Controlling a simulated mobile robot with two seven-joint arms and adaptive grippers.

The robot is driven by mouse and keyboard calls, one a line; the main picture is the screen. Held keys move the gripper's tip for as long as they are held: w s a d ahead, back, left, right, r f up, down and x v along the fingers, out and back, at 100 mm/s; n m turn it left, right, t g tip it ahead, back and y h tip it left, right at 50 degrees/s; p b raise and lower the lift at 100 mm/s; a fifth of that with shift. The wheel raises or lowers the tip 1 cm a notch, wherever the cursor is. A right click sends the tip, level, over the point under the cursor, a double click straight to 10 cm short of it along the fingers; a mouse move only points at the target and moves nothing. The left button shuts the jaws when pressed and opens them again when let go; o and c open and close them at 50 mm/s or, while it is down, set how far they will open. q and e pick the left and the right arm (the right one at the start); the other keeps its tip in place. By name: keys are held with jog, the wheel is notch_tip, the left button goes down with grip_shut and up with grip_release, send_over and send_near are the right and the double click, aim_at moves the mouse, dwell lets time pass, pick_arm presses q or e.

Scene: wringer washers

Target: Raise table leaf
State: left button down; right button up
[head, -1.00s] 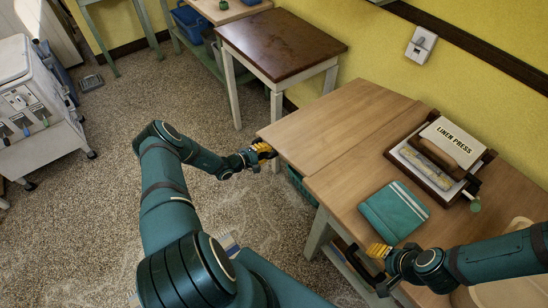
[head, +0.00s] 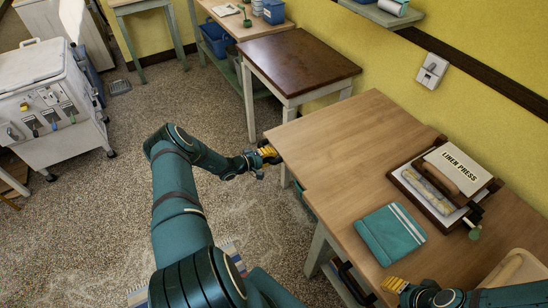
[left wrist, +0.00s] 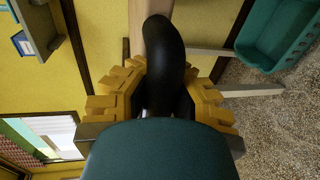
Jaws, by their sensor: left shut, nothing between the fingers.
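The table leaf (head: 325,132) is the left section of the light wooden table (head: 345,195). It looks about level with the fixed top, and the seam between them is hard to see. My left gripper (head: 270,154) has its yellow fingers shut at the leaf's left edge; whether they touch or sit just under it I cannot tell. In the left wrist view, a strip of wood (left wrist: 136,12) shows just beyond the fingers (left wrist: 160,95). My right gripper (head: 394,285) is at the table's front edge, partly cut off, its opening unclear.
A dark-topped table (head: 300,62) stands behind the leaf. A white washer (head: 55,100) is at the far left.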

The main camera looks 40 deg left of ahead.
pick_arm(q)
jog(key=shift+a+r, duration=0.15)
jog(key=shift+a, duration=0.05)
jog(key=c, duration=1.4)
grip_release()
jog(key=o, duration=0.6)
jog(key=shift+s+r, duration=0.15)
jog(key=shift+s, duration=0.05)
pick_arm(e)
jog(key=shift+s+r, duration=0.1)
jog(key=shift+s, duration=0.05)
pick_arm(q)
jog(key=shift+w+d, duration=0.1)
jog(key=shift+d, duration=0.05)
jog(key=v, duration=1.2)
jog(key=shift+f, duration=0.2)
